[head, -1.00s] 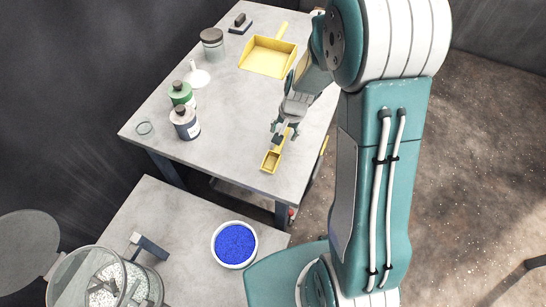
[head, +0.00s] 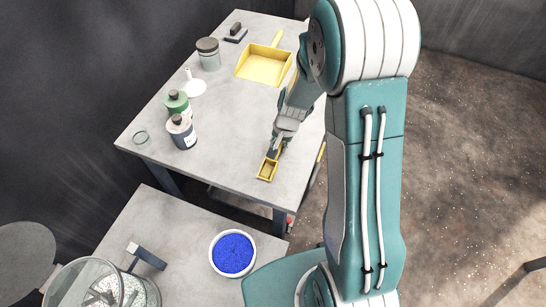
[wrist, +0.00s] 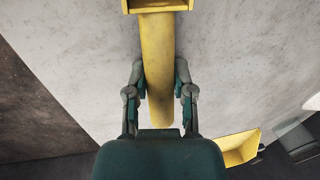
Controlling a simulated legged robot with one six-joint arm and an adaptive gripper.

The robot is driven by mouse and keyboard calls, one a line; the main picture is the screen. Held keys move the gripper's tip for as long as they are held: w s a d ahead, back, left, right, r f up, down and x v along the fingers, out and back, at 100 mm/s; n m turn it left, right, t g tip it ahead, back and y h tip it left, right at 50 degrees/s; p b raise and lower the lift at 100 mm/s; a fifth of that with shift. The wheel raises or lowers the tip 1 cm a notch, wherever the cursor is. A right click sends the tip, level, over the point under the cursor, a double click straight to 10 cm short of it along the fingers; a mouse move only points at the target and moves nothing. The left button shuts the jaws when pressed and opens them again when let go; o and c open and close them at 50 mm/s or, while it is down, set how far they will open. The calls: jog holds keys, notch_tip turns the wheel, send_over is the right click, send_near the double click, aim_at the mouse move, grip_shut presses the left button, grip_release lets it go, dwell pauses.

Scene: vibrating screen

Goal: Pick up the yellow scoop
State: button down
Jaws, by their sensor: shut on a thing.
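The yellow scoop (head: 267,170) is at the front right part of the far table, its small square cup toward the near edge. In the wrist view its handle (wrist: 158,60) runs down between the fingers, with the cup cut off at the top edge. My gripper (head: 276,150) is shut on the handle, and it also shows in the wrist view (wrist: 159,82) with a finger on each side. The scoop is at or very near the tabletop; I cannot tell if it is clear of it.
A yellow dustpan (head: 264,66) lies farther back, with a lidded jar (head: 208,54) left of it. Green (head: 178,104) and dark-labelled (head: 182,132) bottles, a white funnel (head: 195,87) and a glass dish (head: 140,137) stand left. A bowl of blue grains (head: 232,253) is on the nearer table.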

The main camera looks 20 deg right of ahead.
jog(key=shift+r, duration=0.1)
jog(key=shift+r, duration=0.25)
notch_tip(320, 180, up, 2)
jog(key=shift+r, duration=0.2)
jog(key=s+d+r, duration=0.1)
jog(key=s+r, duration=0.9)
jog(key=s, duration=0.4)
jog(key=shift+d, duration=0.15)
dwell(0.7)
